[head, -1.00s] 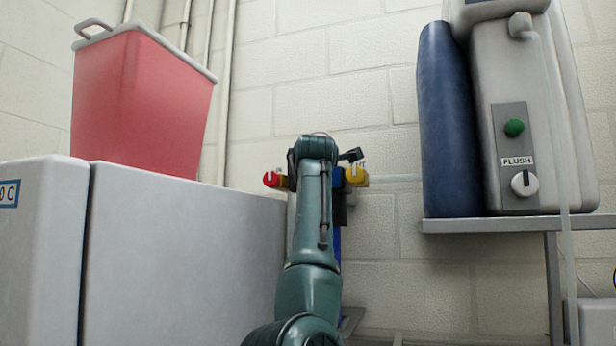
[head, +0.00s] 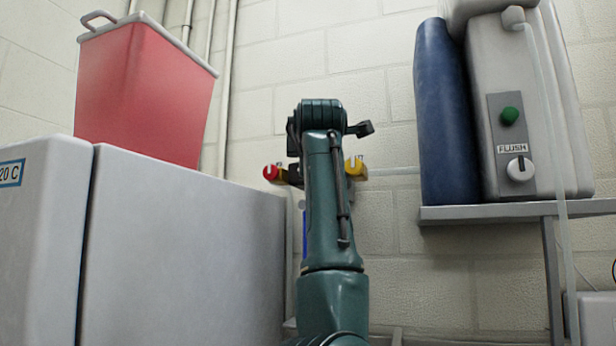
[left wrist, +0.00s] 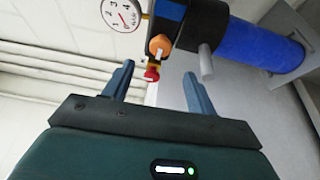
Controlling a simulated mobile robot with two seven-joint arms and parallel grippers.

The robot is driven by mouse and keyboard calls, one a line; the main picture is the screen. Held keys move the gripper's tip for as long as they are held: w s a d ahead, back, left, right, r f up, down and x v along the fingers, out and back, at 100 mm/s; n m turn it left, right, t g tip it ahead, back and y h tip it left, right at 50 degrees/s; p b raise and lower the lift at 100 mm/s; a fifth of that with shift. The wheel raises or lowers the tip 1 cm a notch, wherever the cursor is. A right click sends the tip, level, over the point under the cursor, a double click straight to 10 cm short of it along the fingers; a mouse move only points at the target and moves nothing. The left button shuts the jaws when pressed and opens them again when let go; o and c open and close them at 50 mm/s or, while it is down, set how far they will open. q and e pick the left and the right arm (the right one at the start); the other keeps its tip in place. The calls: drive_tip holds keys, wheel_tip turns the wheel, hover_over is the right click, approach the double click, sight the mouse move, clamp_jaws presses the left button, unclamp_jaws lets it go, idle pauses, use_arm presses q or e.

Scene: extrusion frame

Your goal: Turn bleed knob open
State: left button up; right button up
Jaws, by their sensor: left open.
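In the head view a red knob (head: 271,172) and a yellow knob (head: 355,167) show on either side of my left arm, on a small fitting near the wall. In the left wrist view I see a red knob (left wrist: 151,74), an orange knob (left wrist: 160,46), a dial gauge (left wrist: 122,14) and a blue cylinder (left wrist: 262,45). I cannot read a bleed label. My left gripper (left wrist: 158,88) is open and empty. The red knob appears between its fingers but beyond them, apart. In the head view my arm hides the fingers and the fitting's middle. My right gripper is not in view.
A white cabinet (head: 180,240) stands close on the left with a red bin (head: 145,95) on top. On the right, a shelf (head: 520,212) holds a blue bottle-shaped object (head: 445,115) and a machine marked FLUSH (head: 526,100). Wall space between the arm and shelf is open.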

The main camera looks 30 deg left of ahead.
use_arm(q)
drive_tip(key=shift+b+v, duration=0.45)
drive_tip(key=shift+v, duration=1.9)
drive_tip(key=shift+a, duration=0.1)
